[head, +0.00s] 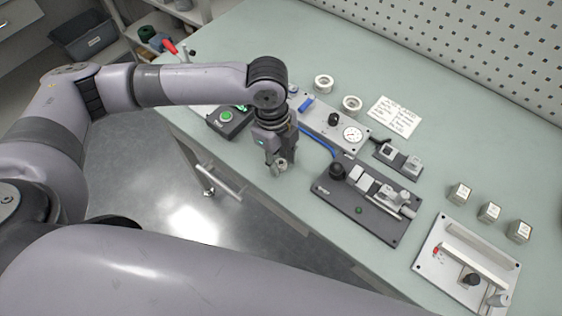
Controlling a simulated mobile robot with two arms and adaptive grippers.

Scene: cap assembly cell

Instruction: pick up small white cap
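My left gripper (277,168) points down over the near edge of the pale green bench, left of a dark fixture plate (335,205). Its fingertips are small and partly merged with each other, so I cannot tell whether it is open or shut. Small white square pieces (367,182) stand on the dark plate beside a black knob (337,171). Two more pale square pieces (413,163) sit in a dark holder behind the plate. I cannot tell which piece is the small white cap. My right gripper is not in view.
A gauge panel (325,125) lies behind my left gripper, with a green-button box (227,117) to its left. Metallic cubes (489,211) and a white fixture (430,255) stand at the right.

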